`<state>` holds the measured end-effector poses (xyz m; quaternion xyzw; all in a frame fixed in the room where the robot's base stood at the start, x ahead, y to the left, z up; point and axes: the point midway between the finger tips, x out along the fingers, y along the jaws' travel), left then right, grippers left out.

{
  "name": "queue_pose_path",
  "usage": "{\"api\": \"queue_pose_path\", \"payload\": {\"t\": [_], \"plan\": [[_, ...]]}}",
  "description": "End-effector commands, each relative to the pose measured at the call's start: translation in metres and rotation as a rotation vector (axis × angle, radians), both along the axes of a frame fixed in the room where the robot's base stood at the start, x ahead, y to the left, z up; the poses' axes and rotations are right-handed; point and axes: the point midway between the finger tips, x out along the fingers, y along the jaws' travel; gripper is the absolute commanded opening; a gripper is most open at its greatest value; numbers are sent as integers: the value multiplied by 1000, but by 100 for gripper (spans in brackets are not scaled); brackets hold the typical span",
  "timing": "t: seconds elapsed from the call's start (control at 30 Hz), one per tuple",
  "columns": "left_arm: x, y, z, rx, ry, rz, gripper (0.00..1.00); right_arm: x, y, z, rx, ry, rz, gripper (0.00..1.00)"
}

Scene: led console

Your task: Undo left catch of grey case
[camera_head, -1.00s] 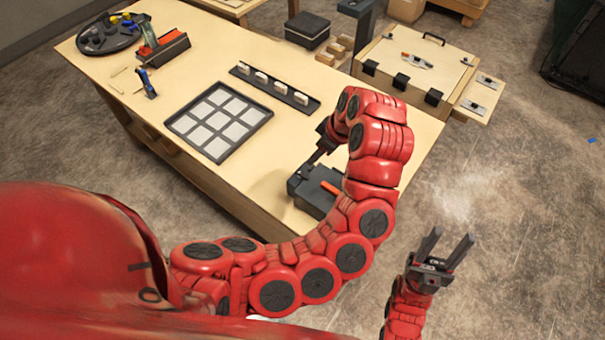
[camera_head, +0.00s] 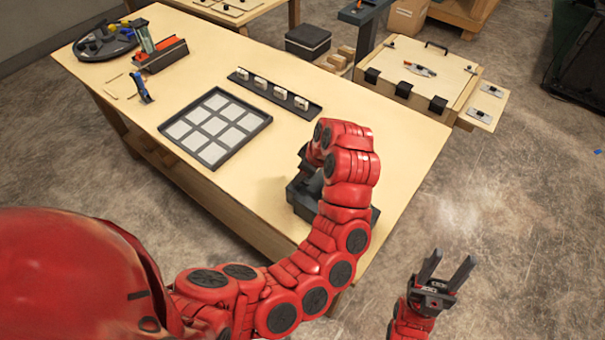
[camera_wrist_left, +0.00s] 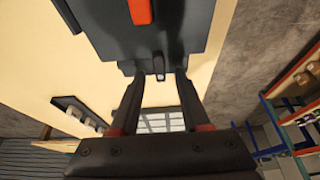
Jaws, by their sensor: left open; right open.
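The grey case (camera_head: 301,205) sits on the near right part of the table, mostly hidden in the head view behind my left arm. In the left wrist view the dark case (camera_wrist_left: 178,38) shows at the top with an orange handle (camera_wrist_left: 140,11). A small catch with a light tip (camera_wrist_left: 158,68) sticks out from its edge. My left gripper (camera_wrist_left: 158,82) is open, its fingertips on either side of that catch, with gaps visible; contact with the case is unclear. My right gripper (camera_head: 451,262) is open and empty over the floor, right of the table.
A tray of pale squares (camera_head: 214,126) and a dark rail with several white blocks (camera_head: 273,91) lie beyond the case. A round dark tray (camera_head: 104,43) is at the far left. A wooden box (camera_head: 420,75) with black latches stands beyond the table.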

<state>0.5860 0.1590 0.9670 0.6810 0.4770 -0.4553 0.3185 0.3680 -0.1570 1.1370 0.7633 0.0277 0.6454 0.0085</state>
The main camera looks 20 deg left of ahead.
Motion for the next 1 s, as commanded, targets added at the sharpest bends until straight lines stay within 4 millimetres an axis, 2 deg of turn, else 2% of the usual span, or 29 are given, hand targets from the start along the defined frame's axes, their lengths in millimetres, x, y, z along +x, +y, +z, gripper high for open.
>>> {"api": "queue_pose_path", "payload": {"t": [0.13,0.17,0.4,0.77,1.0], "plan": [[0,0,0,0,0,0,46,0,0,0,0,0,0,50],[0,0,0,0,0,0,43,0,0,0,0,0,0,50],[0,0,0,0,0,1,0,0,0,0,0,0,0,50],[0,0,1,0,0,-4,0,0,0,1,0,0,0,50],[-1,1,2,1,-1,-71,0,0,0,7,0,0,0,50]]}}
